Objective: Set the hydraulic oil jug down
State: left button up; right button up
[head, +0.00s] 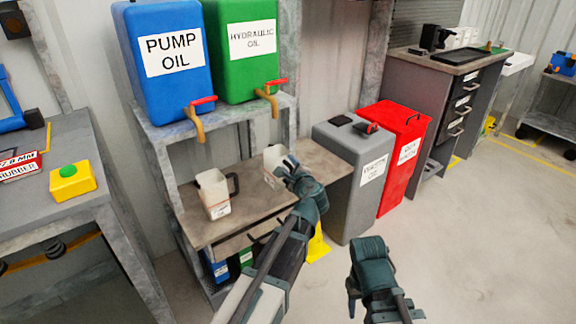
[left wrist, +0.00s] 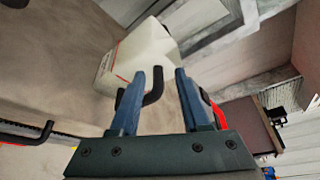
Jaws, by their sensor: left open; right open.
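A white jug (head: 273,160) stands on the bench top (head: 248,190) below the green hydraulic oil tank (head: 243,60); its own label is too small to read. My left gripper (head: 287,168) is at its right side and hides part of it. In the left wrist view the white jug (left wrist: 140,55) has its black handle (left wrist: 155,88) between my open left fingers, with a gap visible around it. A second white jug (head: 214,196) with a black handle stands to the left on the same bench. My right gripper (head: 356,290) is open and empty, over the floor.
A blue pump oil tank (head: 165,60) stands beside the green one on the shelf; both have red-handled taps. A grey bin (head: 350,165) and a red bin (head: 402,150) stand right of the bench. A yellow button box (head: 72,182) sits on the left table.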

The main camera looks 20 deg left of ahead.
pick_arm(q)
jog(key=p+v, duration=0.2)
jog(key=v, duration=0.9)
jog(key=shift+s, duration=0.25)
jog(key=shift+d, duration=0.1)
jog(key=s+f+n+g+h, duration=0.2)
jog(key=s+f+n+g, duration=0.4)
jog(key=s+f+n, duration=0.3)
jog(key=s+d+f+n+g+h, duration=0.5)
jog(key=s+d+f+g, duration=0.2)
jog(key=s, duration=0.6)
jog(key=d+f, duration=0.1)
jog(key=d, duration=0.1)
jog(key=shift+d, duration=0.35)
notch_tip(320, 180, up, 34)
jog(key=p, duration=3.4)
jog(key=shift+f, duration=0.15)
